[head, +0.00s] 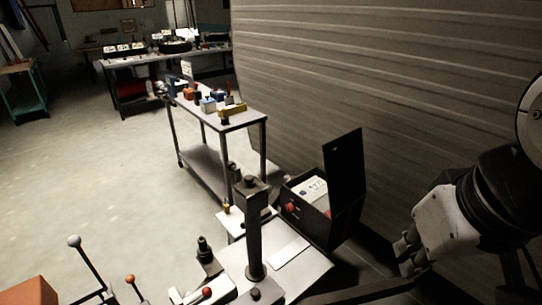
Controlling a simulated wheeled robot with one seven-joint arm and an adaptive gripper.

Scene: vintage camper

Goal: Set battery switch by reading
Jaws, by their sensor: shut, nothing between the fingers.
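An open black box (322,228) stands right of centre beside the ribbed wall, its dark lid (346,180) raised. A white-topped unit (312,188) with small dark markings sits in the box; any reading is too small to make out. A small red knob (290,207) shows at the left of the box; it may be the battery switch, but its setting cannot be told. My gripper (407,256) is at the lower right, to the right of the box and apart from it. It is shut and empty.
A grey surface (300,272) with a dark upright post (254,235) stands in front of the box. A metal cart (245,118) holding small coloured items is behind. Levers with round knobs (74,241) are at lower left. Open floor (90,165) lies left.

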